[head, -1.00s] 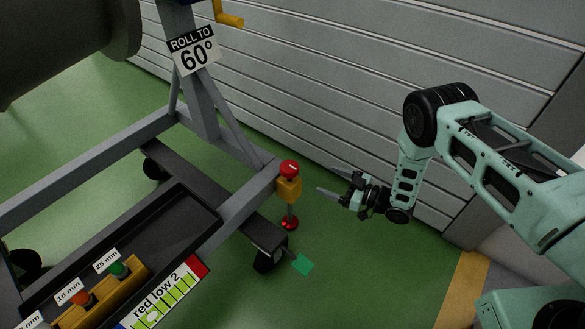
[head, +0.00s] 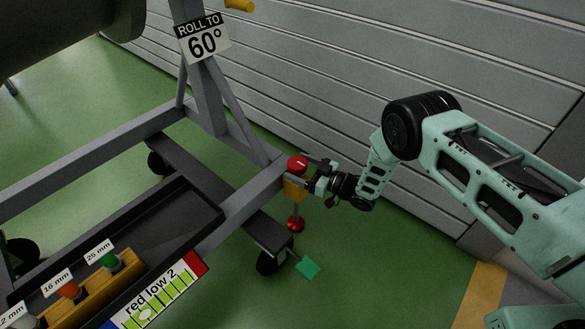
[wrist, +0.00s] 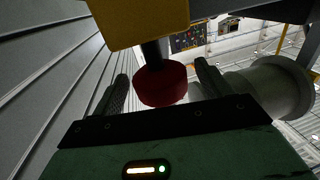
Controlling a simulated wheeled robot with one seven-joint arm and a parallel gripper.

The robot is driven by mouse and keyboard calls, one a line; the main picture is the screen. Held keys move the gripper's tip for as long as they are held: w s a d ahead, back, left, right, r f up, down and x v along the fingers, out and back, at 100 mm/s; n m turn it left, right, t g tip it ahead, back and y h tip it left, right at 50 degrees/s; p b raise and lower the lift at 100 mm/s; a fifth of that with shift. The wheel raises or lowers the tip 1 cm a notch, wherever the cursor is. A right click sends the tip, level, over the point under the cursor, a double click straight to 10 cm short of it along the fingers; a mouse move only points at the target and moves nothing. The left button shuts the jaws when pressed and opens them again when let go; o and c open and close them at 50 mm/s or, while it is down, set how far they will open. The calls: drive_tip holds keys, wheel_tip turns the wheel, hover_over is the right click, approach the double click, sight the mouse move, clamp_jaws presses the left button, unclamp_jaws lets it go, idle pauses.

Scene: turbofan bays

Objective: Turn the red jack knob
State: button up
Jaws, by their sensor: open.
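My gripper (head: 304,169) is open at the knob, coming from the right. In the wrist view its fingers lie on either side of the knob, with gaps showing. I cannot tell how far the fingertips reach along the knob. The gripper hides part of the block in the head view.
A grey slatted wall (head: 400,60) runs behind my arm.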

drive_tip(key=shift+b+x, duration=0.3)
drive_tip(key=shift+x, duration=1.1)
drive_tip(key=shift+c, duration=0.4)
drive_tip(key=c, duration=0.9)
drive_tip(key=shift+m+t+p, duration=0.3)
drive_tip(key=shift+m+t, duration=0.1)
